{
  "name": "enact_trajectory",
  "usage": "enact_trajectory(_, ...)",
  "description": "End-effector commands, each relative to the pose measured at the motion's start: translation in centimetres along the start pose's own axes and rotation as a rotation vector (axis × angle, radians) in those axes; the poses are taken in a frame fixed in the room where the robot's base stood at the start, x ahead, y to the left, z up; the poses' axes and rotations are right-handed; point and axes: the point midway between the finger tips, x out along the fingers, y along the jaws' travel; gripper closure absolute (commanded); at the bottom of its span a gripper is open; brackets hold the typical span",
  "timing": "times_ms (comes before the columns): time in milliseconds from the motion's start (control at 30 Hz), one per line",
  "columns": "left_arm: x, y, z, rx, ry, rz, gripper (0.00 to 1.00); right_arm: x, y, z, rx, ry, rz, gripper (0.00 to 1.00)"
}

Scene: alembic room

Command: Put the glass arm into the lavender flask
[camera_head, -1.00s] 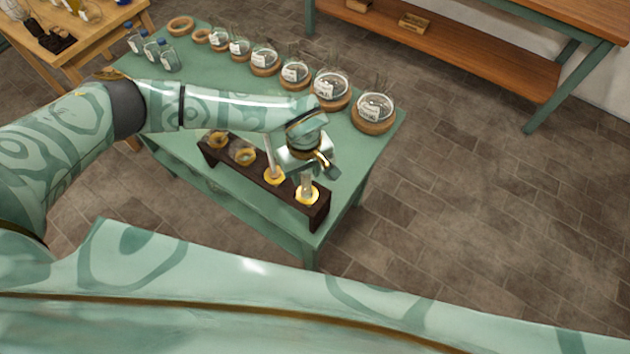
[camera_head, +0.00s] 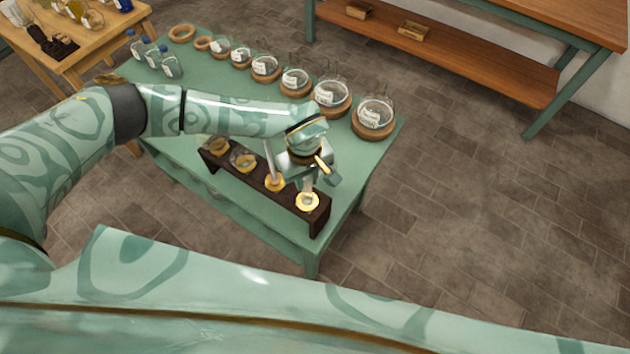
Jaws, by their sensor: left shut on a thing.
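My left gripper (camera_head: 307,177) is over the right end of a dark wooden rack (camera_head: 318,218) on the green table. It is shut on a glass arm (camera_head: 308,189), a pale upright tube whose lower end is at the rack's rightmost gold ring (camera_head: 307,201). I cannot tell whether the tube is still seated in that ring. My right gripper is not in view.
Another glass tube (camera_head: 269,158) stands in the rack close to the left of my gripper. Small bottles (camera_head: 172,67) stand at the table's far left. Empty cork rings (camera_head: 181,32) lie behind them. The tabletop between rack and flasks is partly clear.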

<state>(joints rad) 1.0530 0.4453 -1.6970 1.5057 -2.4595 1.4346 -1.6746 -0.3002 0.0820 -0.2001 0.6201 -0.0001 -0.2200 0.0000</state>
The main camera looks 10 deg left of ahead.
Motion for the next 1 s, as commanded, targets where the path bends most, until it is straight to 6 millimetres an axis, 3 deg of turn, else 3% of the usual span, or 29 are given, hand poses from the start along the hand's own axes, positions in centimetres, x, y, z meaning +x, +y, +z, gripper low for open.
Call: enact_trajectory(1000,-4.5,0.0,0.0,0.000,0.000,0.000,1.00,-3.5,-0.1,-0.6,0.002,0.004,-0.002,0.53)
